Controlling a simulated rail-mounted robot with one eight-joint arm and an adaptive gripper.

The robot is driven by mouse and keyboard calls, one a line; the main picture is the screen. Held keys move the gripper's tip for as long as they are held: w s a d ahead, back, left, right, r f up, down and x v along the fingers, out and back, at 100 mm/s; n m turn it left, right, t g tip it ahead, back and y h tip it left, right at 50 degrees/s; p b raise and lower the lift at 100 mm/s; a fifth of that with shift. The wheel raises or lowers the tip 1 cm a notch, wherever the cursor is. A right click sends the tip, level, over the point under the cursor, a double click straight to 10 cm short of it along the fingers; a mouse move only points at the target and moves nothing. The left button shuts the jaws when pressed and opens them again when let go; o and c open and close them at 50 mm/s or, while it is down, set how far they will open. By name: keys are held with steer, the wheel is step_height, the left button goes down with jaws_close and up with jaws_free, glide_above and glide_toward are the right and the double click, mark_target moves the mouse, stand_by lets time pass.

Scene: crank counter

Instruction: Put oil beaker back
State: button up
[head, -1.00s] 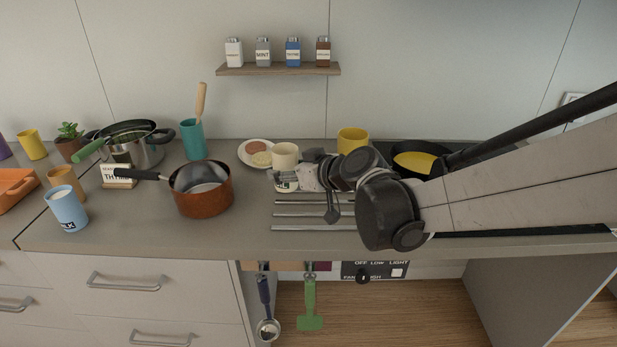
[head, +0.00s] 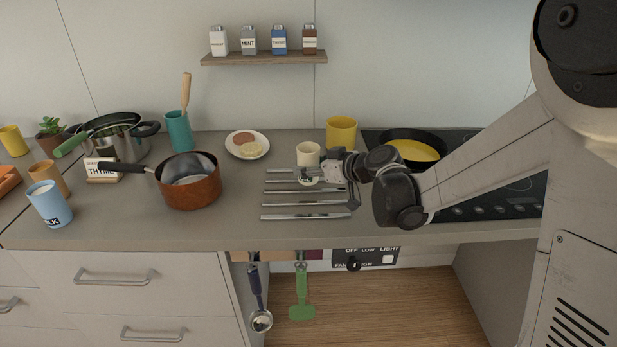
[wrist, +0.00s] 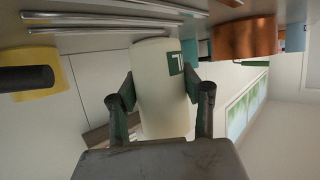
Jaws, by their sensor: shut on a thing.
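The cream oil beaker (head: 308,153) is upright at the back of the counter, near the metal bars and left of the yellow mug. My gripper (head: 309,176) is shut on it, coming from the right and front. In the wrist view the picture is upside down; the beaker (wrist: 160,95) stands between the two fingers of my gripper (wrist: 155,88), with part of a green label showing. I cannot tell whether its base touches the counter.
Metal bars (head: 305,217) lie in front of the beaker. A yellow mug (head: 341,132) stands behind right, and a plate with food (head: 247,145) to the left. A copper pot (head: 190,185) is further left. A pan (head: 412,148) sits on the hob at right.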

mark_target(316, 178)
steer(key=shift+f, duration=1.8)
steer(key=shift+f+b, duration=0.2)
steer(key=shift+b, duration=0.25)
steer(key=o, duration=1.3)
steer(key=shift+r, duration=0.15)
steer(key=shift+s+d+r, duration=0.1)
steer(key=shift+d+r, duration=0.05)
steer(key=shift+r, duration=0.05)
steer(key=p+v, duration=0.1)
steer(key=v, duration=1)
steer(key=shift+s+d, duration=0.2)
steer(key=shift+s, duration=0.1)
steer(key=s+d+r+m+h, duration=0.1)
steer(key=s+d+m+h, duration=0.2)
steer(key=s, duration=0.5)
steer(key=s+d+r+m+g+h, duration=0.1)
steer(key=s+d+m+h, duration=0.2)
steer(key=s, duration=0.6)
steer(key=s+d+m+h, duration=0.3)
steer(key=s+d, duration=0.3)
steer(key=s, duration=0.3)
steer(key=shift+s+d+r+m+g+h, duration=0.1)
steer(key=shift+s+r+m+g+h, duration=0.15)
steer(key=shift+r+g+h, duration=0.2)
